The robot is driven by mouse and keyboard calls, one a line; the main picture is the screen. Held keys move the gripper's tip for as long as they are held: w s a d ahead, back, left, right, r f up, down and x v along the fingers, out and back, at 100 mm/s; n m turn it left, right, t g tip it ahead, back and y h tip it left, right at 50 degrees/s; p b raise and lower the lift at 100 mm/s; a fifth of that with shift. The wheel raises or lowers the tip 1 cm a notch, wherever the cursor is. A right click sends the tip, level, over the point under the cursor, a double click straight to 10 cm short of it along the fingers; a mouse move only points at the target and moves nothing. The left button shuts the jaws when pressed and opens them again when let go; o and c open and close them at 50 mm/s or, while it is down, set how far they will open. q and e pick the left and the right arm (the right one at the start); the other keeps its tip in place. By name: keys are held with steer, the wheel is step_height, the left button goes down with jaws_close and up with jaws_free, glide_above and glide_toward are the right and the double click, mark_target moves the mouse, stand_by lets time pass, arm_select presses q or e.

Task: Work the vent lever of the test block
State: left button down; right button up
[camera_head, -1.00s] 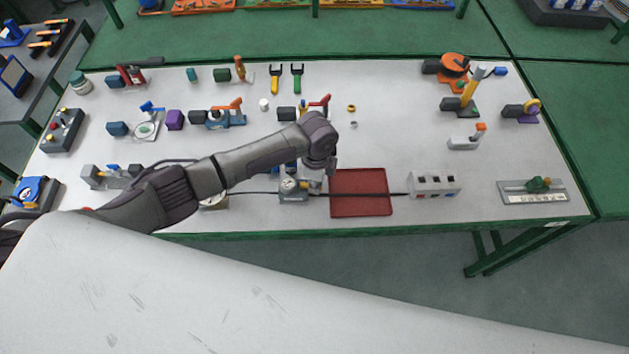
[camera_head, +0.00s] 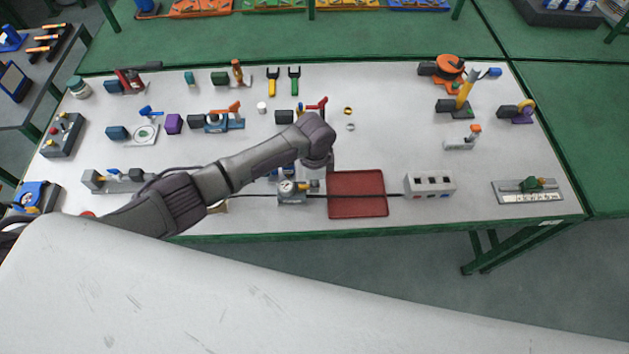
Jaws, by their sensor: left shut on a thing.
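The test block (camera_head: 292,196) with its round gauge stands near the front edge of the white table, left of the red tray. A brass-coloured fitting (camera_head: 313,184) sticks out at its right side. My left gripper (camera_head: 331,168) points down just behind and right of the block, at the tray's back left corner. It is shut, on what appears to be the vent lever; the fingertips are small and the lever is largely hidden by the gripper and wrist. My right gripper is not in view.
The red tray (camera_head: 357,207) lies right of the block, and a white box with sockets (camera_head: 430,187) stands beyond it. A dark cable runs between block and box. Several valves and tools stand behind my arm. The table's middle right is clear.

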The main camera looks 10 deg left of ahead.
arm_select(q)
steer(key=c, duration=1.2)
jaws_free()
step_height(320, 180, up, 12)
